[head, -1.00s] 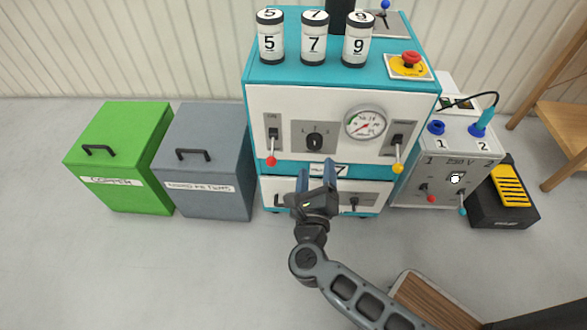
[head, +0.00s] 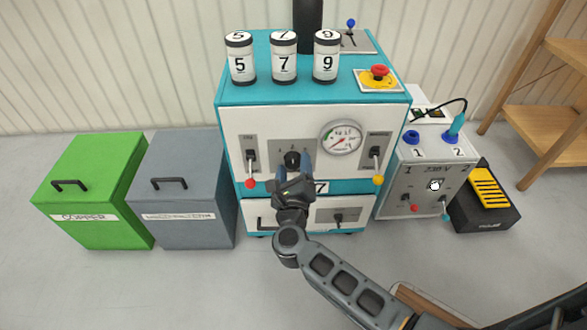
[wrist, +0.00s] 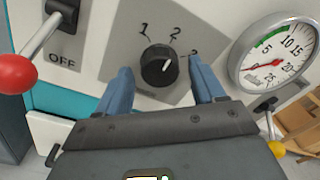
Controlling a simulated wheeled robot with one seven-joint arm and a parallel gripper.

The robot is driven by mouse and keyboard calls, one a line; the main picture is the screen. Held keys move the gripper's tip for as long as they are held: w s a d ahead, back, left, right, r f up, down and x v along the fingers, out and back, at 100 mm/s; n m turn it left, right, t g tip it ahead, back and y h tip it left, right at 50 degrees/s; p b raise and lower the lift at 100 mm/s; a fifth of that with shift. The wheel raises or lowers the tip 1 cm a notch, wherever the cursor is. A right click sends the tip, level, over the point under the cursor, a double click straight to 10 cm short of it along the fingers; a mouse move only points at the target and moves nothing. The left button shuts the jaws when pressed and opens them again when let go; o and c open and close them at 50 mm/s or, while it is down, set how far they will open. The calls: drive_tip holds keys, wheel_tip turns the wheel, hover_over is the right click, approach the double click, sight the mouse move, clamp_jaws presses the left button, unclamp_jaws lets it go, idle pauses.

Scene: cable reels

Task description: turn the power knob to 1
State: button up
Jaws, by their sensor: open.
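The power knob (wrist: 159,66) is black and round, on a grey plate marked 1, 2 and 3 on the front of the teal and white machine. Its white pointer leans up and right, roughly toward the 2. In the head view the knob (head: 292,159) sits left of the gauge. My gripper (head: 293,170) is open in front of the panel, with its blue fingers spread on the left and right of the knob. In the wrist view the fingers of my gripper (wrist: 160,76) show gaps to the knob on both sides. I cannot tell their depth relative to it.
A red-tipped lever (wrist: 18,72) at OFF is left of the knob. A gauge (wrist: 275,58) and a yellow-tipped lever (head: 377,165) are to its right. Numbered canisters and a red emergency button (head: 380,73) stand on top. Green (head: 95,200) and grey (head: 185,195) bins stand left.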

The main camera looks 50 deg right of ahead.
drive_tip(key=shift+c, duration=0.2)
drive_tip(key=c, duration=1)
drive_tip(key=shift+r+n+p, duration=0.2)
drive_tip(key=shift+n+p, duration=0.7)
drive_tip(key=shift+p, duration=0.1)
drive_tip(key=n+p, duration=0.2)
drive_tip(key=shift+n, duration=0.3)
drive_tip(key=n+p, duration=0.3)
drive_tip(key=n, duration=0.2)
drive_tip(key=shift+s+n, duration=0.1)
drive_tip(key=shift+n, duration=0.2)
drive_tip(key=shift+f, duration=0.1)
